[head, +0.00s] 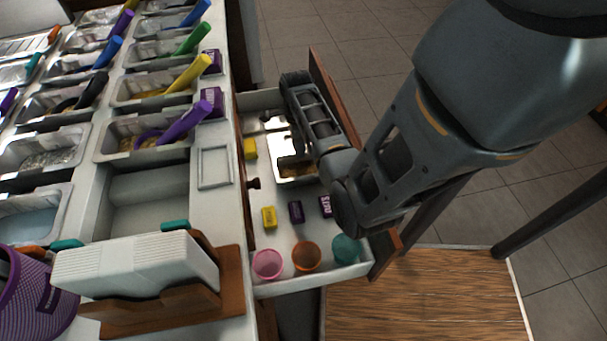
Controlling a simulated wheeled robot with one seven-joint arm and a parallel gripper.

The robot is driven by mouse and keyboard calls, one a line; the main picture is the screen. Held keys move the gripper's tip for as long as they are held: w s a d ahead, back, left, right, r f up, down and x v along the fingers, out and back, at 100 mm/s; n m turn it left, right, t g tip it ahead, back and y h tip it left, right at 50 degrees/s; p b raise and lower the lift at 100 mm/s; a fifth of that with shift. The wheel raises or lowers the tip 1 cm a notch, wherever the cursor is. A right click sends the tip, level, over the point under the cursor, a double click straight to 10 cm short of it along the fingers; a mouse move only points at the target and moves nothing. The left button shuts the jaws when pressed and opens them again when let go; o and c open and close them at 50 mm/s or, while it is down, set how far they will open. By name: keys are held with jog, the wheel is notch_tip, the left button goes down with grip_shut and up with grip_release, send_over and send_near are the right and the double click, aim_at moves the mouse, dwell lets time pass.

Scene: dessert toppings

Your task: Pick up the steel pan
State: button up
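A shiny steel pan (297,178) lies inside the open white drawer (264,207), toward the middle of its far half. Its rim and part of its bright inside show, with a yellowish patch inside. My arm and gripper cover much of it. My gripper (291,160) is over the pan, pointing down into the drawer. Whether its fingers touch the pan cannot be seen, and the gap between them is hidden.
Small yellow and purple boxes (296,211) and pink, orange and teal cups (306,256) stand in the drawer's near part. The drawer's wooden front (333,98) rises beside my arm. The counter holds topping bins and a wooden rack (231,277).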

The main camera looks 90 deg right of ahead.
aim_at(299, 163)
jog(key=shift+w+a+f+b, duration=0.1)
jog(key=shift+f+b, duration=0.55)
jog(key=shift+f, duration=2.55)
jog(key=shift+c, duration=0.4)
grip_shut()
